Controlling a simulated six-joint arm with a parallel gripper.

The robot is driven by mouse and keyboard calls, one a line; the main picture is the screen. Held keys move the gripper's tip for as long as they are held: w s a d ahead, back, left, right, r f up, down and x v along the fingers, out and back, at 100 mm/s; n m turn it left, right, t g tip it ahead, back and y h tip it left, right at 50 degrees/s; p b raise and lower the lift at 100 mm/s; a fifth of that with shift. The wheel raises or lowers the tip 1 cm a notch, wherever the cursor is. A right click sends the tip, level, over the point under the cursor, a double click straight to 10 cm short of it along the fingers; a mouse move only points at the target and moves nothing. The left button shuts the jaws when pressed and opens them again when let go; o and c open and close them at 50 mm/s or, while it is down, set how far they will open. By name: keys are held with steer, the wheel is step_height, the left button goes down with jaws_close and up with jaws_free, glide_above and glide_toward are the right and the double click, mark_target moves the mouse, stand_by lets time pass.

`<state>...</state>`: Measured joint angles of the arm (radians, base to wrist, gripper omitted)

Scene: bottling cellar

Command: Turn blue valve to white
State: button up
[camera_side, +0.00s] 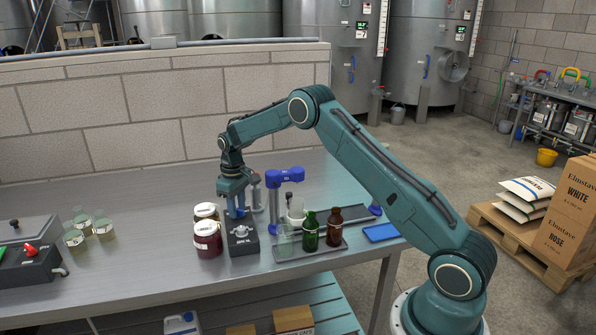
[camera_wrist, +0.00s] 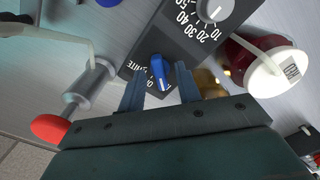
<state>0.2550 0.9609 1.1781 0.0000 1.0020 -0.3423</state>
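The blue valve (camera_wrist: 158,72) is a small blue knob on a dark panel (camera_wrist: 143,42) in the wrist view. Lettering that seems to read WHITE lies beside it, partly covered by a finger; which mark the knob points at I cannot tell. My gripper (camera_wrist: 161,80) has its fingers apart, one on each side of the knob, with gaps visible. In the side view my gripper (camera_side: 235,208) points down at the back of the dark box (camera_side: 243,247). The blue knob is not clear there.
Dark red jars (camera_side: 208,245) stand close left of the box. A blue-topped stand (camera_side: 285,178) and a tray with a green bottle (camera_side: 309,232) and a brown bottle (camera_side: 334,227) are to its right. The bench between box and left-hand jars is clear.

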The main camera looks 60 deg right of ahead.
jaws_close()
steer(key=shift+m, duration=0.4)
steer(key=m, duration=1.9)
stand_by(0.5)
